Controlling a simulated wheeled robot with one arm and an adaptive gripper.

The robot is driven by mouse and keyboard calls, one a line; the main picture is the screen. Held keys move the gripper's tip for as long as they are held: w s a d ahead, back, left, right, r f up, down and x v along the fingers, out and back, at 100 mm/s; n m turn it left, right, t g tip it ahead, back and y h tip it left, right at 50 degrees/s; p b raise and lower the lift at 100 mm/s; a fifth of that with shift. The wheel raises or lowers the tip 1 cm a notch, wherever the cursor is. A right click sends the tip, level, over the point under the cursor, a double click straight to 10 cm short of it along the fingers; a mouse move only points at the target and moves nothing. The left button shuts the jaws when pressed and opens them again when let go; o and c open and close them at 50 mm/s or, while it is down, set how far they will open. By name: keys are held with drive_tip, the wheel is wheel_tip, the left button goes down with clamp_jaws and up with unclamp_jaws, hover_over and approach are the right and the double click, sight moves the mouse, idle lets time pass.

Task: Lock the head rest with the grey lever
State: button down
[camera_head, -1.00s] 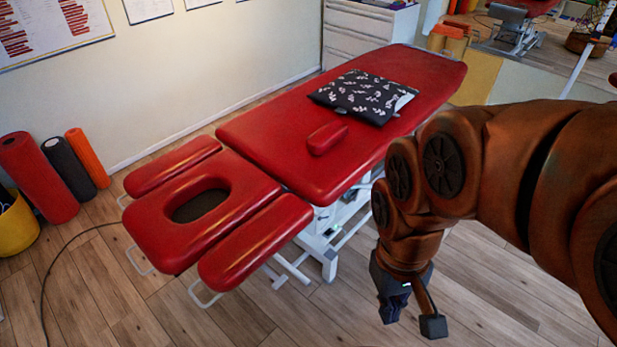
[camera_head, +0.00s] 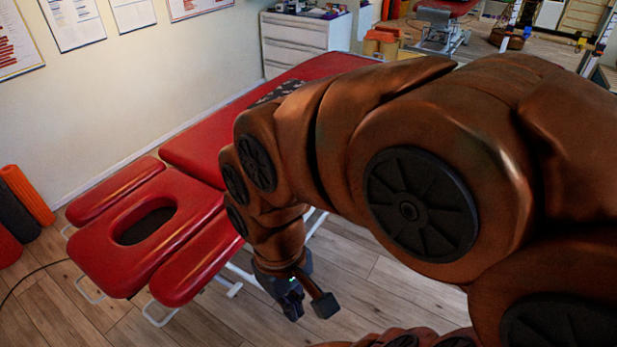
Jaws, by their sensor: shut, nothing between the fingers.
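The red head rest (camera_head: 190,207) is at the left end of the red treatment table (camera_head: 196,150), with a dark oval face hole (camera_head: 146,226) and padded arm rests on both sides. My gripper (camera_head: 293,312) points down over the floor, to the right of the near arm rest (camera_head: 200,262) and apart from it. It looks shut and empty. The grey lever cannot be made out; the table's underside near the head end is largely hidden by the padding and my arm.
My arm covers much of the table's right part and the dark patterned cloth (camera_head: 275,92). White metal loops (camera_head: 160,316) stick out from the head end. Orange and dark rolls (camera_head: 27,195) stand by the wall. Wooden floor (camera_head: 385,290) is open below my gripper.

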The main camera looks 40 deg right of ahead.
drive_tip(key=w+d+f+m+t+b, duration=0.1)
drive_tip(key=w+d+f+b, duration=0.15)
drive_tip(key=w+d, duration=0.6)
drive_tip(key=w+d+f+m+t+b, duration=0.1)
drive_tip(key=w+d+f+b, duration=0.2)
drive_tip(key=w, duration=1)
drive_tip(key=w+d+f+m+t+b, duration=0.1)
drive_tip(key=w+d+b, duration=0.45)
drive_tip(key=w, duration=0.55)
drive_tip(key=w+d+f+m+b, duration=0.1)
drive_tip(key=w+d+f, duration=0.3)
drive_tip(key=d, duration=0.6)
drive_tip(key=w+d+f+t+h+b, duration=0.1)
drive_tip(key=w+d+f+b, duration=0.3)
drive_tip(key=d+f, duration=0.4)
drive_tip(key=w+d+f+m+t+b, duration=0.1)
drive_tip(key=w+d+f+b, duration=0.2)
drive_tip(key=d, duration=1)
wheel_tip(320, 180, down, 4)
drive_tip(key=shift+w+d+f+m+h, duration=0.1)
drive_tip(key=shift+w+d+m+h, duration=0.25)
drive_tip(key=shift+w, duration=0.75)
drive_tip(key=shift+f, duration=0.15)
drive_tip(key=x, duration=0.9)
drive_tip(key=shift+w+d+f+b, duration=0.2)
drive_tip(key=shift+w+f+b, duration=0.05)
drive_tip(key=shift+w+b, duration=0.1)
